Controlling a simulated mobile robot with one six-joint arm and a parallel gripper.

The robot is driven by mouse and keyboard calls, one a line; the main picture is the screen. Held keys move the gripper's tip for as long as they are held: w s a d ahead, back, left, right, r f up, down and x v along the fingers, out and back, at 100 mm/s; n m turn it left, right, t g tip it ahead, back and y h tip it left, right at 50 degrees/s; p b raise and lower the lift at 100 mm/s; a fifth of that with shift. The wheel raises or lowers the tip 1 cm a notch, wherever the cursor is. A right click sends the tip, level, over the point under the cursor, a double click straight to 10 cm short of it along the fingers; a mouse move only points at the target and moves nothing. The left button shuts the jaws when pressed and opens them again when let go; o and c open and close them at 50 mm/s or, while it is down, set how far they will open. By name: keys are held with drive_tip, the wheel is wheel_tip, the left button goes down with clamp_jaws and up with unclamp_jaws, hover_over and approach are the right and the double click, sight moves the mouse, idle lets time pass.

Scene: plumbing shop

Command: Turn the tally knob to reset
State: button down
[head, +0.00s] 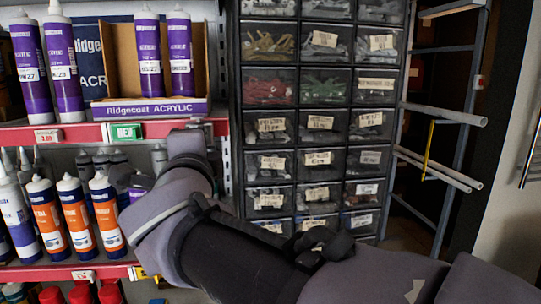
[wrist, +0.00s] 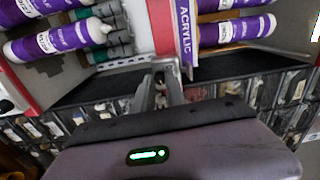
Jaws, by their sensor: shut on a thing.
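My gripper (head: 124,180) reaches in front of the shelf unit, just below the upper red shelf edge in the head view. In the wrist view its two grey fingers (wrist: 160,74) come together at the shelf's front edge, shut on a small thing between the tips. This appears to be the tally knob (wrist: 159,78), but it is tiny and mostly covered by the fingers. Its marking and how far it is turned cannot be read. In the head view my wrist and forearm hide the tally's place.
Purple acrylic tubes (head: 150,55) and an open carton (head: 150,108) stand on the upper shelf. Orange and white tubes (head: 76,215) stand below, left of my gripper. A black drawer cabinet (head: 306,145) is behind my arm. Pipes (head: 440,115) on a rack jut out at right.

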drive_tip(key=shift+m+b, duration=0.55)
drive_tip(key=shift+m, duration=0.65)
drive_tip(key=c, duration=1.4)
unclamp_jaws()
drive_tip(key=shift+o, duration=0.2)
drive_tip(key=p+v, duration=0.2)
drive_tip(key=v, duration=1.5)
drive_tip(key=shift+s, duration=0.25)
drive_tip(key=shift+f, duration=0.1)
